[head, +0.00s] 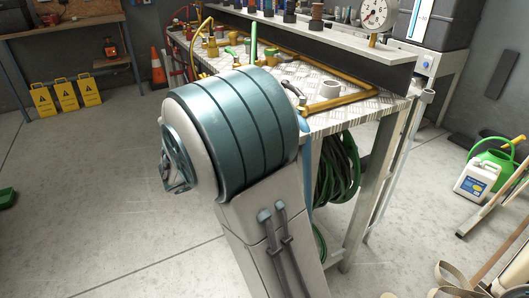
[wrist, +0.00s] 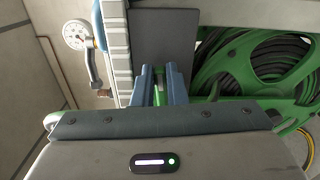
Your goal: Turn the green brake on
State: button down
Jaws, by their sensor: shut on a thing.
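In the wrist view my gripper (wrist: 161,80) reaches forward with its two blue-grey fingers close together. A small green part (wrist: 158,97) shows between them, and the fingers are shut on it. It looks like the handle of the green brake, but most of it is hidden by the fingers and my wrist housing. A green hose reel (wrist: 290,112) with dark hose stands just right of the fingers. In the head view my arm hides the gripper and the brake. Green hose coils (head: 337,168) hang under the bench there.
The metal bench (head: 345,117) carries yellow pipes, valves and a pressure gauge (head: 376,14). A gauge (wrist: 76,35) also shows at left in the wrist view. A white jug (head: 476,180) and green watering can (head: 500,163) stand right. The floor at left is largely clear.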

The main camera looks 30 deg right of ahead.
jog(key=shift+w+f+m+b, duration=0.15)
jog(key=shift+f+m+b, duration=0.05)
jog(key=shift+m+b, duration=0.35)
jog(key=c, duration=1.5)
grip_release()
jog(key=shift+o, duration=0.2)
jog(key=a+p, duration=0.2)
jog(key=a, duration=1.2)
jog(key=shift+s+p, duration=0.25)
jog(key=shift+p, duration=0.05)
